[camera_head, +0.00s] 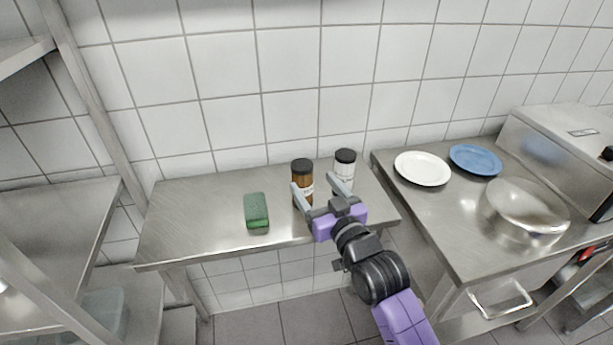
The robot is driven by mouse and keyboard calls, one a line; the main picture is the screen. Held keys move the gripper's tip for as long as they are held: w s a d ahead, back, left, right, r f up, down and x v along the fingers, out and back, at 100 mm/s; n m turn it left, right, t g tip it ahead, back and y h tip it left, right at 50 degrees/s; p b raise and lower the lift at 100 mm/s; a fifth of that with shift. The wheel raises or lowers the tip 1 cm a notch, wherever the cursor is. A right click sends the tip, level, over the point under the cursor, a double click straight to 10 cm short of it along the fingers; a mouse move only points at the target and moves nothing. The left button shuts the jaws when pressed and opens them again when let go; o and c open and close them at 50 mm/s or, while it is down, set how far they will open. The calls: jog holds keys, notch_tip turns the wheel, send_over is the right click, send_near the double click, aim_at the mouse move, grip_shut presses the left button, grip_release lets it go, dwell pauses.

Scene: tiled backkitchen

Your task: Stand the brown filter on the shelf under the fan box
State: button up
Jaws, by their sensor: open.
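A brown jar (303,172) with a black lid and a pale label stands upright towards the back of the steel table; it is the only brown item I can make out, and I cannot tell whether it is the filter. A white jar (345,167) with a black lid stands just right of it. My gripper (316,186) is open, its fingers pointing at the two jars. The left finger covers part of the brown jar, and the right finger covers part of the white jar. I cannot tell whether either finger touches. I cannot identify a fan box.
A green sponge (256,211) lies on the steel table (190,217), left of the jars. A right-hand counter (409,203) holds a white plate (422,168), a blue plate (475,159), a metal lid (527,205) and a steel box (560,150). Steel shelving (60,225) stands at left.

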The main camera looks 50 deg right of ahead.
jog(key=s+a+f+n+y, duration=0.1)
jog(key=s+a+f+y, duration=0.1)
jog(key=s+a+f, duration=0.4)
jog(key=s+a+f+n+y, duration=0.1)
jog(key=s+a+n+y, duration=0.1)
jog(key=s+a, duration=0.6)
jog(key=s+a+g+y, duration=0.1)
jog(key=s+a, duration=0.2)
jog(key=s, duration=0.5)
jog(key=s+a+r+n+y, duration=0.1)
jog(key=s+a, duration=0.3)
jog(key=s, duration=0.5)
jog(key=shift+s+a+r+n+g+y, duration=0.3)
jog(key=shift+g+y, duration=0.1)
jog(key=shift+y, duration=0.1)
